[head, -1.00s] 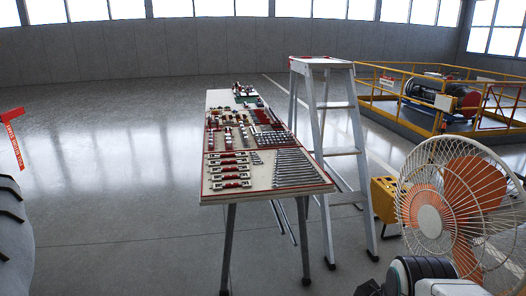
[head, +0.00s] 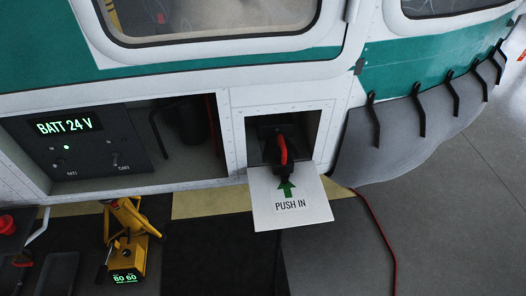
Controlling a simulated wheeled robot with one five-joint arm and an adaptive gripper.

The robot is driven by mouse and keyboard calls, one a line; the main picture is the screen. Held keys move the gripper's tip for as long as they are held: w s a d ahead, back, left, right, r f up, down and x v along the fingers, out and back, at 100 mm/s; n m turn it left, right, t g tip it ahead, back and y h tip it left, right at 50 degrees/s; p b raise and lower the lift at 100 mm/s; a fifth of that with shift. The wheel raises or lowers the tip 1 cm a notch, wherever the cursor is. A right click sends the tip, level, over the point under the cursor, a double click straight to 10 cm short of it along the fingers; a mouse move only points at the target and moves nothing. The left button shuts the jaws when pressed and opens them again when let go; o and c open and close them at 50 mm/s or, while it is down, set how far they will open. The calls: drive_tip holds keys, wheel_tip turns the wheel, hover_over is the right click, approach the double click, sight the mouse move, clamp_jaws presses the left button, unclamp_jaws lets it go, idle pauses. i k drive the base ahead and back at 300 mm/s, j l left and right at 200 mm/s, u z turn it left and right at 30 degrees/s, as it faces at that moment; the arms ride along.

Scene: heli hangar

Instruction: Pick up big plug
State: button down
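A black plug-like piece with a red handle (head: 283,150) sits in a square recess (head: 318,121) in the helicopter's white side. It looks like the big plug, but I cannot tell how deep it is in. A white flap (head: 262,212) hangs open below the recess, marked "PUSH IN" with a green arrow that points up at the plug. The inside of the recess is dark. My gripper is not in view.
Left of the recess is an open bay with a black "BATT 24 V" panel (head: 90,150). A yellow device (head: 130,235) with a lit display stands below it. A red cable (head: 385,225) runs along the floor at right. Grey floor there is clear.

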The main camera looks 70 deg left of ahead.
sight(282, 163)
drive_tip(key=u, duration=2.6)
